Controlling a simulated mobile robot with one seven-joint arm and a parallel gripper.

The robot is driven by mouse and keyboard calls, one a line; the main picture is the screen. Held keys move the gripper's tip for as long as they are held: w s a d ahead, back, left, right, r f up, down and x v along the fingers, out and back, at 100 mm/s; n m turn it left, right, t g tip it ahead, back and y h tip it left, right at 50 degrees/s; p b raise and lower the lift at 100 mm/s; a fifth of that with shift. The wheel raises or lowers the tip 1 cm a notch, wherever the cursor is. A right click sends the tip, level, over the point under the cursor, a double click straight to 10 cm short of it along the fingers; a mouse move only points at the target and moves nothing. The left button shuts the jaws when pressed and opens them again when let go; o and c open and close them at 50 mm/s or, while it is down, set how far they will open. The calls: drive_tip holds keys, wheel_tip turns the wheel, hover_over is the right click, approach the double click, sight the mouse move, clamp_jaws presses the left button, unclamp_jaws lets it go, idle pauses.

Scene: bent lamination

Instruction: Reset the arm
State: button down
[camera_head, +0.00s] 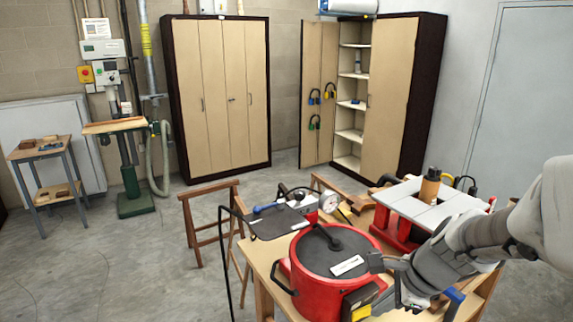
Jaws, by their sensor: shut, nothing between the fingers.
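My arm (490,240) reaches in from the right side of the head view, over the wooden workbench. My gripper (378,262) is at its end, close to the right side of a red round pot (312,290) with a dark lid. The fingers are small in this view and partly merge with the wrist behind them. They are shut and nothing shows between them. I cannot tell whether the gripper touches the pot.
A pressure gauge (329,201) rises behind the pot. A wooden trestle (212,225) stands left of the bench.

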drive_tip(key=s+a+r+n+h+b, duration=0.1)
drive_tip(key=s+a+r+n, duration=0.1)
drive_tip(key=s+n, duration=0.4)
drive_tip(key=s+a+r+n+t+h+b, duration=0.1)
drive_tip(key=s+r+n, duration=0.4)
drive_tip(key=n, duration=0.9)
drive_tip(key=shift+s+a+t+h+b, duration=0.3)
drive_tip(key=shift+s+a+h+b, duration=0.15)
drive_tip(key=shift+a, duration=0.25)
drive_tip(key=shift+a+r+n, duration=0.1)
drive_tip(key=shift+a+n, duration=0.1)
drive_tip(key=shift+n, duration=0.1)
